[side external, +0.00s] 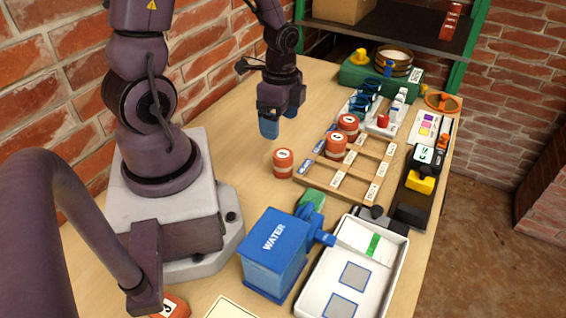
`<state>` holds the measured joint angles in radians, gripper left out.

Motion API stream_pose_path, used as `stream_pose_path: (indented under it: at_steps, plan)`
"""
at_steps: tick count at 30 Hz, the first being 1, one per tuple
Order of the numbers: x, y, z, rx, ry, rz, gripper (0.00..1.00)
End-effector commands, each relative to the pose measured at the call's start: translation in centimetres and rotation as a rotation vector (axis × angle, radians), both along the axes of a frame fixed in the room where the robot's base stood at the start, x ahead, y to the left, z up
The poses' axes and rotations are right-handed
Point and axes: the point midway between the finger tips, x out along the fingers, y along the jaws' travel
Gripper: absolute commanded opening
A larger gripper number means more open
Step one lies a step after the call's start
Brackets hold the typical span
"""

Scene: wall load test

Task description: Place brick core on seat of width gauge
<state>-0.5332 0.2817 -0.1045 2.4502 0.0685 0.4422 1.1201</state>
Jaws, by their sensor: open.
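Several red brick cores with pale bands and white numbered tops show. One brick core (283,168) stands upright on the table at the left edge of the wooden rack. Two others, a nearer core (336,147) and a farther core (348,126), stand in the rack. Another core (172,308) is partly hidden at the bottom edge. My gripper (280,124) is open and empty, with blue fingertips above and behind the core beside the rack. A black rail device with a yellow block (419,182) at right may be the width gauge; its seat is unclear.
The wooden rack (345,187) has labelled compartments, several empty. A blue WATER tank (273,252) and white tray (315,290) stand in front. A green machine (355,76) is at the back. The table left of the rack is mostly clear.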

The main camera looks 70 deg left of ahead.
Motion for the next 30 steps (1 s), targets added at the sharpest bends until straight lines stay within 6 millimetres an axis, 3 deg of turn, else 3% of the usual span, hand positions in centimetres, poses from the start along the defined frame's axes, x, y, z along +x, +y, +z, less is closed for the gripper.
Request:
stream_pose_path:
  at_steps: [7,18,30]
  plan:
    - [0.5,0.2,-0.7,0.009,-0.026,-0.134,0.79]
    - [0.4,0.1,-6.4,0.008,-0.025,-0.132,0.79]
    - [0.6,0.1,-9.4,0.009,-0.025,-0.131,0.79]
